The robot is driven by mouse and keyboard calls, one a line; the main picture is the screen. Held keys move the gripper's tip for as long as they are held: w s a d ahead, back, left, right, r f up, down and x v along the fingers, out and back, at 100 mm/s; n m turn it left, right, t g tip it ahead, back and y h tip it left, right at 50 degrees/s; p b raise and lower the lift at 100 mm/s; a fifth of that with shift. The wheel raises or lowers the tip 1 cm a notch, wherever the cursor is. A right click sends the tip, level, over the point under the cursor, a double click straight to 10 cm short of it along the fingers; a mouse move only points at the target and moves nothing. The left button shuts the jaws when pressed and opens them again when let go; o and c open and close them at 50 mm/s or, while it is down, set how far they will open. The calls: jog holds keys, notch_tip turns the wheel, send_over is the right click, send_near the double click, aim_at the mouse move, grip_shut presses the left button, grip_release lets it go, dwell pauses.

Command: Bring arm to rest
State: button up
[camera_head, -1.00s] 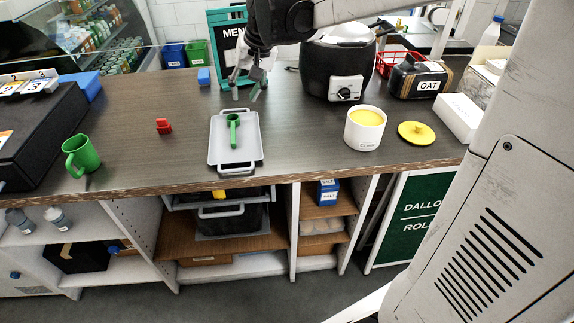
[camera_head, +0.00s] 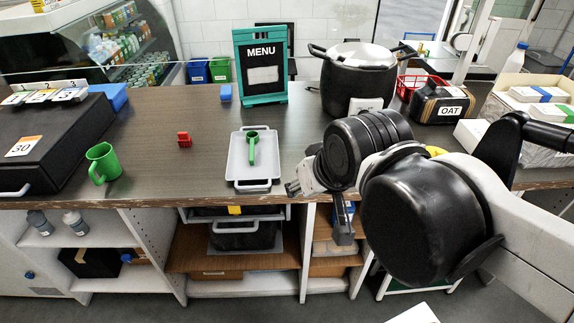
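My gripper (camera_head: 318,212) is at the front edge of the counter (camera_head: 215,188), right of the grey tray. Its two dark fingers are spread apart and nothing shows between them. My arm is folded in from the right, its large black joints covering the counter's right front. A green scoop (camera_head: 252,146) lies on the grey tray (camera_head: 240,172), clear of my gripper. The white tub with yellow contents is hidden behind my arm. Only a sliver of the yellow lid (camera_head: 436,151) shows.
A black pot (camera_head: 352,75), an oat box (camera_head: 440,103) and a red basket (camera_head: 412,84) stand at the back right. A menu board (camera_head: 261,65) stands behind. A green mug (camera_head: 103,163) and red clip (camera_head: 184,139) are at left.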

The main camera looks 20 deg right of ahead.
jog(key=shift+s+f, duration=0.25)
jog(key=shift+s, duration=0.05)
notch_tip(320, 180, down, 3)
jog(key=b, duration=0.3)
jog(key=shift+f, duration=0.1)
